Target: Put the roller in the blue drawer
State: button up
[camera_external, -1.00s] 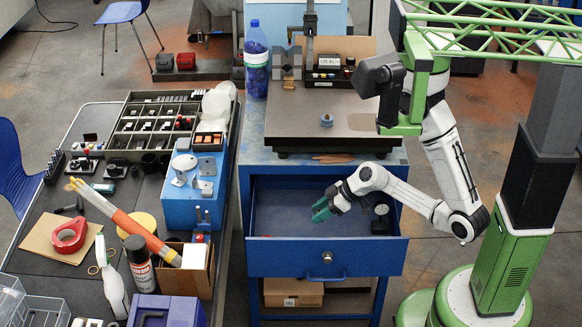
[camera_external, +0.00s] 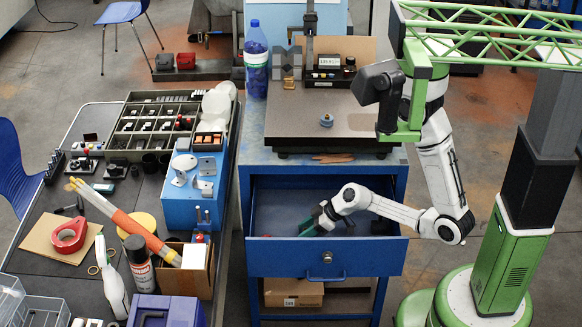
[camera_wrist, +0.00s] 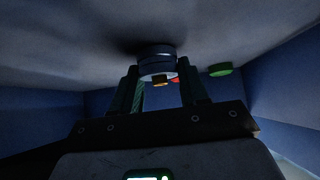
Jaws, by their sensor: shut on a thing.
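The blue drawer (camera_external: 285,262) is pulled open below the bench top, and its inside shows behind the front panel. My gripper (camera_external: 308,229) is low inside the drawer, left of its middle and near the front panel. In the wrist view its two dark green fingers (camera_wrist: 160,74) are shut on a short grey cylinder with a pale band, which looks like the roller (camera_wrist: 157,55). The roller sits at the fingertips, close to the drawer's grey surface; I cannot tell whether it touches. In the external view the roller is hidden by my gripper and the drawer front.
A dark block (camera_external: 382,227) is in the drawer's right side, partly behind my arm. A green round thing (camera_wrist: 220,69) shows beyond the fingers. A dark plate (camera_external: 290,137) with a small blue-grey part (camera_external: 326,120) is above. A cluttered table (camera_external: 75,285) stands left.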

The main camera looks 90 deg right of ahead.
jog(key=o, duration=1.2)
jog(key=shift+f, duration=0.1)
jog(key=p+v, duration=0.1)
jog(key=v, duration=1.1)
